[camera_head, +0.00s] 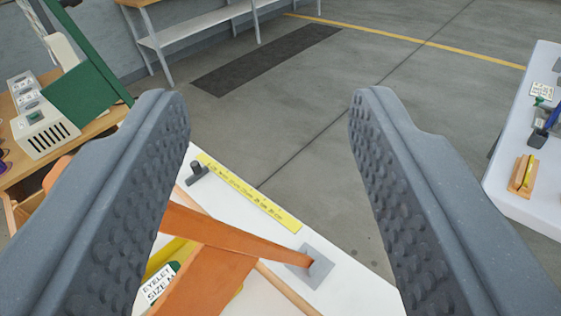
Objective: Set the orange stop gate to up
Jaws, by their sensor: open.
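The orange stop gate (215,237) appears to be the flat orange bar on the white worktop, low between my fingers. It runs from behind my left finger to a grey square plate (311,268) at its right end. A wider orange piece lies below it, and I cannot tell whether it is part of the gate. The bar looks low and close to lying flat, though its exact tilt is unclear. My gripper (270,110) is open and empty, with its fingers wide apart above the worktop. The left finger hides the bar's left end.
The white worktop (365,292) carries a yellow printed strip (250,195), a small dark knob (197,172) and an eyelet size card (160,285). A wooden bench with a green machine (85,95) stands left. A white table (515,195) stands right. Floor between is clear.

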